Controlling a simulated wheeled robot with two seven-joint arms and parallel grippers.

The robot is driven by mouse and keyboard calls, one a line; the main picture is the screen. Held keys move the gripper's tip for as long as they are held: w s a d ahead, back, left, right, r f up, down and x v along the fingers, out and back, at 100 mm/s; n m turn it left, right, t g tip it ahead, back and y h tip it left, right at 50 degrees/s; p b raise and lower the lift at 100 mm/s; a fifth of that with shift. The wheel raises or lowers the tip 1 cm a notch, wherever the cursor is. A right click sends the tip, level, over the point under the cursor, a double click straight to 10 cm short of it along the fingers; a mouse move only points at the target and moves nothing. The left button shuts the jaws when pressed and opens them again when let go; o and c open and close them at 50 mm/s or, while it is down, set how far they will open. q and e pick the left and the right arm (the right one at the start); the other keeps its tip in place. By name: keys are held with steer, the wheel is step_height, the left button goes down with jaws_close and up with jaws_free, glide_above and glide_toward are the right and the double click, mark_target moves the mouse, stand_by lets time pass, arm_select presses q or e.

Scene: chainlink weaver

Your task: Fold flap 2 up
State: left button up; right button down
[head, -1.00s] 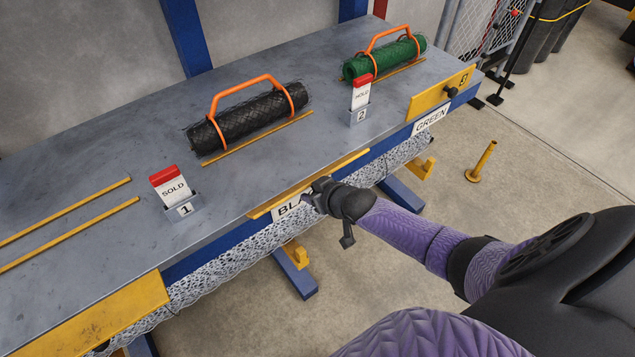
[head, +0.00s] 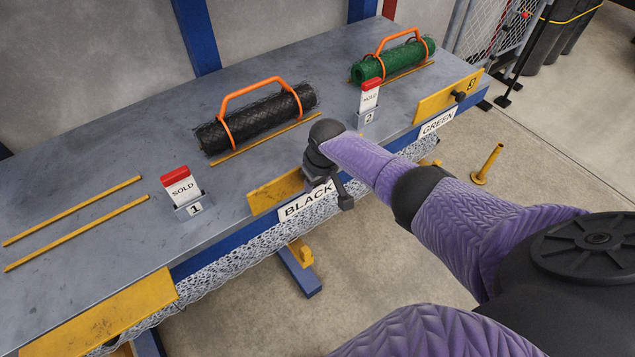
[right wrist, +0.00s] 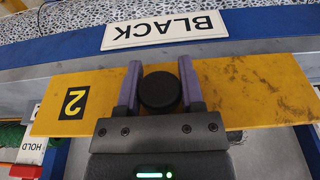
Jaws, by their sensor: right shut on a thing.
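Flap 2 (head: 274,193) is a yellow panel at the front edge of the bench, above the BLACK label. It stands tilted up, with its face toward me, and its right part is hidden behind my right gripper and arm. My right gripper (head: 318,172) is at the flap. In the right wrist view, the gripper (right wrist: 160,88) has its two purple fingers closed on either side of a round black knob (right wrist: 160,91) on flap 2 (right wrist: 250,92), whose black "2" plate shows at the left. My left gripper is out of view.
On the bench (head: 105,165) lie a black mesh roll (head: 255,118) and a green mesh roll (head: 395,62) with orange handles. Flap 3 (head: 448,95) stands up; flap 1 (head: 110,315) lies lower left.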

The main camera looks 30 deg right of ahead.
stand_by(0.6)
steer(key=shift+c, duration=1.2)
jaws_free()
steer(key=shift+w, duration=0.15)
step_height(320, 180, up, 10)
steer(key=s+p, duration=0.1)
steer(key=p, duration=0.5)
steer(key=shift+s, duration=0.35)
steer(key=shift+f, duration=0.1)
